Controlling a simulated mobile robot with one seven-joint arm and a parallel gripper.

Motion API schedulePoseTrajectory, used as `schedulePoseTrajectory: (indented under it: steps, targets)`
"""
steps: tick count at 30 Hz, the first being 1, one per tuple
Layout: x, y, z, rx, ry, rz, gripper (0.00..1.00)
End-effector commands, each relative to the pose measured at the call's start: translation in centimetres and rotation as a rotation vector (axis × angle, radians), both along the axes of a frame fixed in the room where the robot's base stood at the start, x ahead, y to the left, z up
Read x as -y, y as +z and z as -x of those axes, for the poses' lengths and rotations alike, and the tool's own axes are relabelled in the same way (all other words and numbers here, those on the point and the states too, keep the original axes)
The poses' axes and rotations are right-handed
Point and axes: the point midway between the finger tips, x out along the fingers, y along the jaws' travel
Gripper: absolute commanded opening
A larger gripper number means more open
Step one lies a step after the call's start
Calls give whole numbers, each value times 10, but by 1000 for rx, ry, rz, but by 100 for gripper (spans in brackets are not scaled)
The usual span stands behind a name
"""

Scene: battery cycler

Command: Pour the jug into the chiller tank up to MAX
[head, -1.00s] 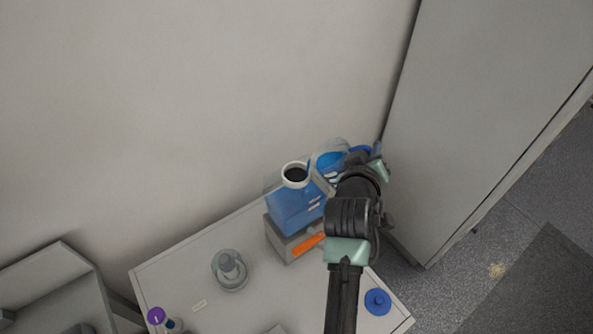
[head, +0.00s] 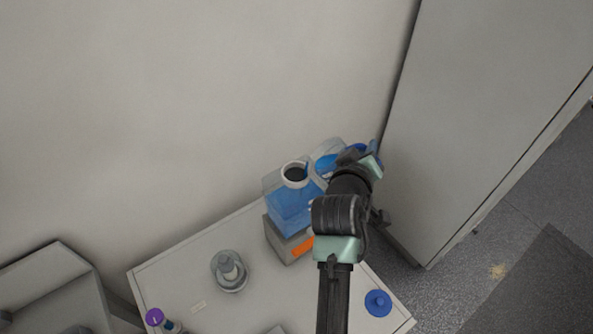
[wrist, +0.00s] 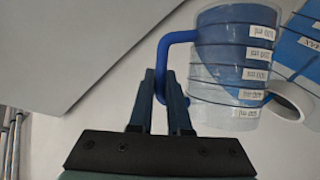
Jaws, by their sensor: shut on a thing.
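The chiller tank (head: 292,212) is a translucent box with blue liquid inside and a white-rimmed round opening on top. Its white neck and a MAX mark also show at the right of the wrist view (wrist: 308,42). The clear jug (head: 327,163) holds blue liquid and is tilted beside the tank opening, its mouth toward it. A blue streak shows at the opening's right edge. In the wrist view the jug (wrist: 228,75) has volume labels and slanted liquid. My gripper (wrist: 165,92) is shut on the jug's blue handle (wrist: 162,62). My arm partly hides the jug in the head view.
The tank stands on a grey unit (head: 285,243) with an orange label, on a white bench (head: 180,262). A blue cap (head: 378,302), a grey-clear vessel (head: 229,270) and a purple-topped item (head: 154,317) are also there. A tall grey cabinet (head: 470,110) stands close on the right.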

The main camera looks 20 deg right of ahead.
Motion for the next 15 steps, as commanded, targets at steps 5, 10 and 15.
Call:
schedulePoseTrajectory:
  steps: [5,10,15]
  targets:
    - [-2,3,-2,-2,2,19,0]
    - [-3,4,-3,-8,1,30,0]
    - [-4,4,-3,-14,1,42,0]
